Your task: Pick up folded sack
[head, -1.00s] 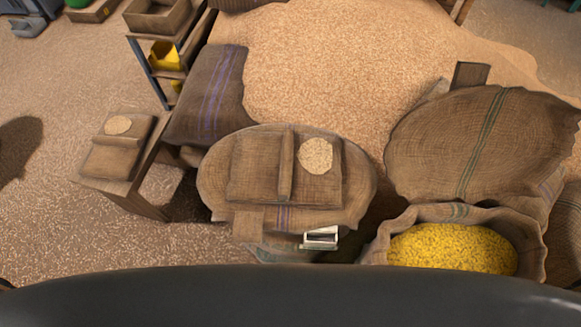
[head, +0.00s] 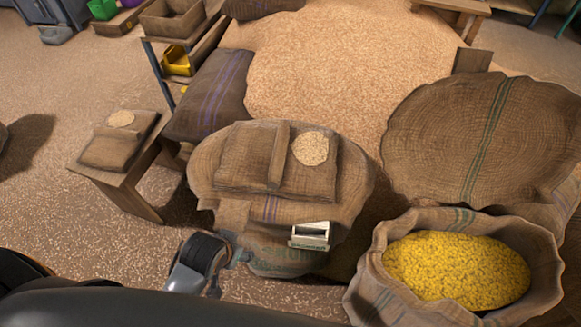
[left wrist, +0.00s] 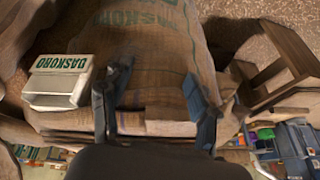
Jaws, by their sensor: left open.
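A brown folded sack (head: 245,160) lies flat on top of a full standing sack (head: 355,190) in the middle of the head view, with a round pale grain patch on it. A smaller folded sack (head: 112,152) with a similar patch lies on a small wooden table at the left. My left gripper (head: 228,268) is low in front of the standing sack, below the folded sack's level. In the left wrist view my left gripper (left wrist: 155,88) is open and empty, its fingers apart before the green-lettered sack side (left wrist: 150,45). My right gripper is not in view.
A white open box (head: 310,235) is at the standing sack's front; it also shows in the left wrist view (left wrist: 58,80). An open sack of yellow grain (head: 370,290) stands at right. The small table (head: 140,192) stands at left.

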